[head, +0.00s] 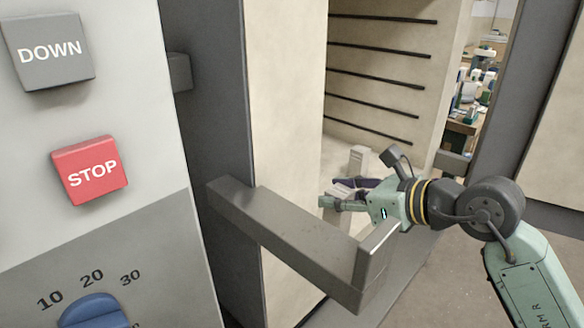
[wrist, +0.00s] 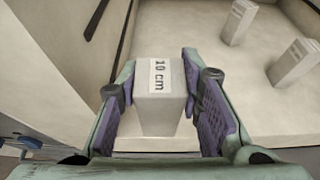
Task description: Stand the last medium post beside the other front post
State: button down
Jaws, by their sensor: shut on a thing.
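My gripper (wrist: 160,82) is shut on a pale grey post (wrist: 162,100) with a "10 cm" label near its top. The post is upright between the two purple-padded jaws. I cannot tell whether its foot touches the floor. Two other pale posts stand to the right in the wrist view, one farther back (wrist: 238,22) and one nearer (wrist: 295,64). In the head view my gripper (head: 346,195) is inside the kiln opening, and one pale post (head: 360,158) shows behind it.
The pale kiln floor (wrist: 205,48) has bare room between the held post and the others. Slotted kiln walls (head: 380,70) rise behind. A grey door handle (head: 285,230) juts out in front of my gripper. A control panel (head: 90,130) stands at left.

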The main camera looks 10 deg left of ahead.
jog(key=shift+w+a+r, duration=0.1)
jog(key=shift+w+a, duration=0.05)
jog(key=shift+w, duration=0.25)
jog(key=shift+w+a+f+p, duration=0.25)
jog(key=shift+w+f+p, duration=0.65)
jog(key=shift+w, duration=1.65)
jog(key=shift+w+a+f+p, duration=0.25)
jog(key=shift+w+f+p, duration=0.6)
jog(key=shift+w, duration=1.65)
jog(key=shift+w+a+f+p, duration=0.25)
jog(key=shift+w+f+p, duration=0.6)
jog(key=shift+w, duration=1.7)
jog(key=c, duration=1.1)
grip_release()
jog(key=shift+f, duration=0.1)
